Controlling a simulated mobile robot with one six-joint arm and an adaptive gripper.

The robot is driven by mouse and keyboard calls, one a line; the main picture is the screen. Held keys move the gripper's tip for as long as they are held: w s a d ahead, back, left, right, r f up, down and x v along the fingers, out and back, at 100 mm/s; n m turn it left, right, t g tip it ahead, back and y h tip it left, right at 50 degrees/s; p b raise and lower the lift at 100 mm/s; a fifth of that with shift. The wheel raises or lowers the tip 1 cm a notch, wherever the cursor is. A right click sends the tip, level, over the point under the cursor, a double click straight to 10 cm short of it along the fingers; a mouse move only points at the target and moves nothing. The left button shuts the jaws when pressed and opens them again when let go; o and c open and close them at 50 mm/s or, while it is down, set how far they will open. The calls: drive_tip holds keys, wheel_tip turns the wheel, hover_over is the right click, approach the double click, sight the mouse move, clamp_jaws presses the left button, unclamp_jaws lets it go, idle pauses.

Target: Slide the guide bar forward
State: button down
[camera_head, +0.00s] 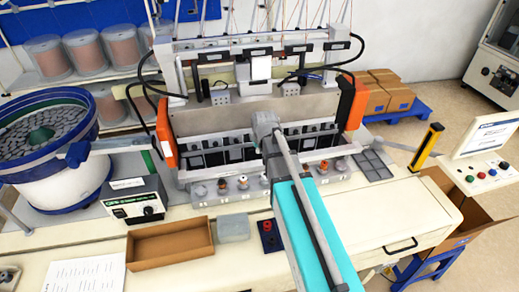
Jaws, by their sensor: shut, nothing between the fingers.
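The winding machine stands in the middle of the head view between two orange end plates. A long pale bar (222,137) with dark blocks below it spans the width between these plates; it looks like the guide bar, though I cannot be sure. My arm reaches in from the bottom right, and my gripper (274,158) is at the middle of the machine's front, over the bar's row. It is shut and appears empty. My wrist and forearm hide the middle of the bar and most of the fingertips, so I cannot tell whether they touch it.
A bowl feeder (45,190) and a control box (134,200) stand at the left. A cardboard tray (170,244), a clear box (233,228) and a dark block with red parts (268,236) lie in front. A yellow-black post (426,147) stands at the right.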

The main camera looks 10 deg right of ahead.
drive_tip(key=shift+p+v, duration=0.6)
drive_tip(key=shift+v, duration=0.25)
drive_tip(key=shift+w, duration=0.1)
